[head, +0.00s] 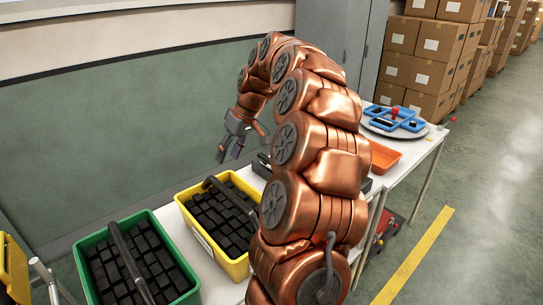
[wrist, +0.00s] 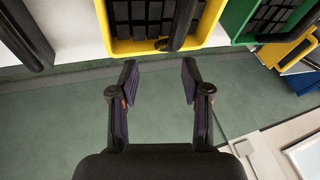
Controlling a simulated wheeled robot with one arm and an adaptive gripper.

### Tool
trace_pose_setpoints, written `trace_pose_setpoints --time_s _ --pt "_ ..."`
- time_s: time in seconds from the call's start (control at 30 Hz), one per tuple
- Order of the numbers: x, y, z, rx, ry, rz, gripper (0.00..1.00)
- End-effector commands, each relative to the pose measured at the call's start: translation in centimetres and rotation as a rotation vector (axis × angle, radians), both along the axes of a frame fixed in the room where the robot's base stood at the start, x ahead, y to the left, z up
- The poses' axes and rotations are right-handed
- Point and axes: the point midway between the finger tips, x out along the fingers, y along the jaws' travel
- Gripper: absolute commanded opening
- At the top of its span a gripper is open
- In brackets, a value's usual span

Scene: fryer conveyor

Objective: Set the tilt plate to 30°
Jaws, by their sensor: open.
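I cannot make out a tilt plate or an angle scale in either view; my copper-coloured arm hides part of the tables in the head view. My gripper (head: 232,145) is raised near the wall, behind and above the yellow bin (head: 243,262). In the wrist view my gripper (wrist: 159,76) has its two dark fingers wide apart with nothing between them. The yellow bin also shows beyond the fingertips there (wrist: 150,46).
Yellow and green (head: 188,297) bins hold dark blocks and have dark handles. An orange tray (head: 385,155) and blue trays (head: 411,125) are farther along the tables. Cartons (head: 435,42) stand behind. The floor right of the yellow line (head: 412,262) is clear.

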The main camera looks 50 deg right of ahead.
Motion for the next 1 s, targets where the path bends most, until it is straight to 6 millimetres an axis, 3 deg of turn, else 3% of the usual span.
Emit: trace_pose_setpoints --time_s 0.03,0.2,0.4,0.6,1.0 --pt "0.1 -2.7 -0.3 -0.001 -0.014 -0.029 0.47" --pt "-0.7 -10.5 -1.2 -0.024 -0.054 -0.102 0.47" --pt "-2.4 -16.5 -2.3 -0.054 -0.074 -0.160 0.47" --pt "-3.1 -18.3 -3.0 -0.062 -0.076 -0.178 0.47" --pt "-1.3 -17.5 -6.8 -0.060 -0.075 -0.177 0.47"
